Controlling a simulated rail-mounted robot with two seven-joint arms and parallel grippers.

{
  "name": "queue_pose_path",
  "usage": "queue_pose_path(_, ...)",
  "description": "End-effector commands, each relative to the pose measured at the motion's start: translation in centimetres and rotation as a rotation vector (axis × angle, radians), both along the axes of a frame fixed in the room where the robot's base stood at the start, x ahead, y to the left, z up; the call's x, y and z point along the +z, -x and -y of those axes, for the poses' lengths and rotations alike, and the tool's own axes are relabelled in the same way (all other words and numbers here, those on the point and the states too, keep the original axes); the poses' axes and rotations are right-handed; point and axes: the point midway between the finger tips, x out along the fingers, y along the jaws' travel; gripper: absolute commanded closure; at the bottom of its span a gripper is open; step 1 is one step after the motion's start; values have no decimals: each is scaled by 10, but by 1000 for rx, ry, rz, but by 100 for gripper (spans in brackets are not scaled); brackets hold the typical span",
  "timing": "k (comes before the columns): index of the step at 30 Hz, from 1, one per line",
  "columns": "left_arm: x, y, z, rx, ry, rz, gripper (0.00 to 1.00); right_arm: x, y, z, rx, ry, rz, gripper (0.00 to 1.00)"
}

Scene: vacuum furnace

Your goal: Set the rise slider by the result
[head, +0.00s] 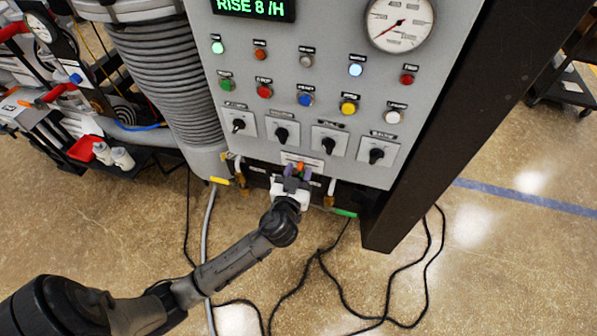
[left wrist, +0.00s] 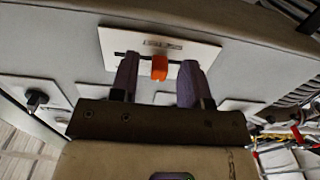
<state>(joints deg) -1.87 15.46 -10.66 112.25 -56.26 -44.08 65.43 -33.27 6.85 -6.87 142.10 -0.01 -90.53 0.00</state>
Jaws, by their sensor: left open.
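The rise slider's orange knob (head: 300,167) is low on the grey control panel, below the row of black rotary knobs. In the left wrist view the orange knob (left wrist: 159,68) stands near the middle of a dark slot in a white plate (left wrist: 112,40). The plate's label is too small to read. My left gripper (left wrist: 158,78) is open, with one purple-grey finger on each side of the knob. It also shows at the panel's lower edge in the head view (head: 294,178). I cannot tell whether a finger touches the knob. My right gripper is out of view.
A green display (head: 252,7) reads "RISE 8 /H", cut at the top. A round gauge (head: 398,22), coloured lamps and buttons, and several rotary knobs (head: 282,134) fill the panel. Cables (head: 320,258) lie on the floor. A dark post (head: 440,120) stands right of the panel.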

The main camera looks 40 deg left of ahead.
Motion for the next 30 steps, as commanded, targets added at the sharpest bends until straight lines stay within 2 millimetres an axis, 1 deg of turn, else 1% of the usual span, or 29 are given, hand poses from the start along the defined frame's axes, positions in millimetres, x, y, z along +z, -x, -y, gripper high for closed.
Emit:
queue_pose_path(9,0,-1,-1,0,-1,0,58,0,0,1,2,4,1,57)
queue_pose_path(22,0,-1,0,0,-1,0,100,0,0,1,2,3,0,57)
queue_pose_path(30,0,-1,0,0,-1,0,100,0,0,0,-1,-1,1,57)
